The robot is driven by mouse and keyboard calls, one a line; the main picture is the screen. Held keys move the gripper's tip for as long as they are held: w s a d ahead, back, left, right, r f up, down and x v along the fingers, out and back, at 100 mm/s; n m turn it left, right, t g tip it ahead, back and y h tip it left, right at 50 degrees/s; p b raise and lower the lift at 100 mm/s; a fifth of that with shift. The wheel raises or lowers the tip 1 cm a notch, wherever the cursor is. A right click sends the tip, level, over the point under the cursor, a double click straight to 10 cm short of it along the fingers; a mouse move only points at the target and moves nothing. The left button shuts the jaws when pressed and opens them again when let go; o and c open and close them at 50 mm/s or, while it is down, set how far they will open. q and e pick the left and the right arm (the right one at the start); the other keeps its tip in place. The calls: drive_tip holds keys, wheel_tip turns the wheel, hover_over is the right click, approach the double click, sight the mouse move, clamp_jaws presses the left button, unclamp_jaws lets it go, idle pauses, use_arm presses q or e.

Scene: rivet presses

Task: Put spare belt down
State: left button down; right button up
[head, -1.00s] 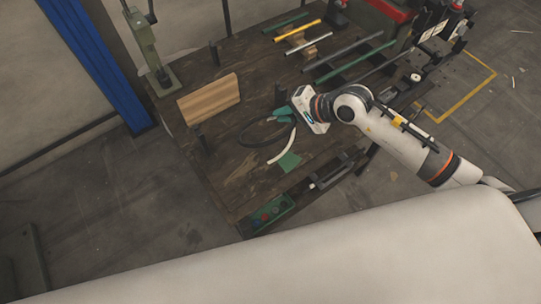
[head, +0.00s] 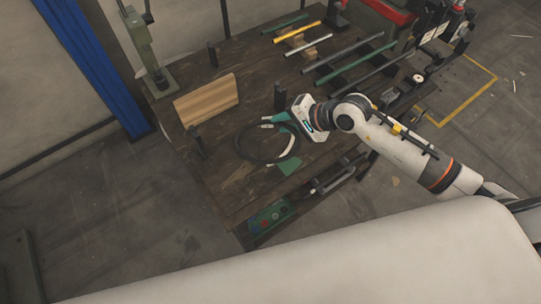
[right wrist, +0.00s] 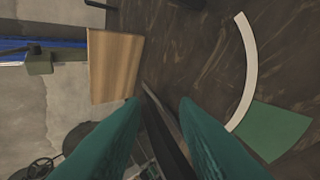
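The spare belt (head: 240,149) is a black loop over the dark wooden tabletop, near its front edge. My right gripper (head: 285,118) is at the loop's far right side. In the right wrist view its teal fingers (right wrist: 160,102) stand apart. A black band of the belt (right wrist: 171,145) runs between them, with a visible gap beside it. I cannot tell whether the whole loop rests flat. My left gripper is not in view.
A wooden block (head: 207,98) stands left of the belt. Coloured rods (head: 297,31) lie towards the back. A green patch (right wrist: 270,130) and a pale curved strip (right wrist: 246,65) are beside the belt. A button box (head: 268,217) is at the front edge.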

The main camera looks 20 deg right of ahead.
drive_tip(key=p+v, duration=0.1)
drive_tip(key=v, duration=0.7)
wheel_tip(320, 180, up, 8)
drive_tip(key=s+d+p, duration=0.1)
drive_tip(key=p, duration=0.2)
drive_tip(key=shift+s+d, duration=0.3)
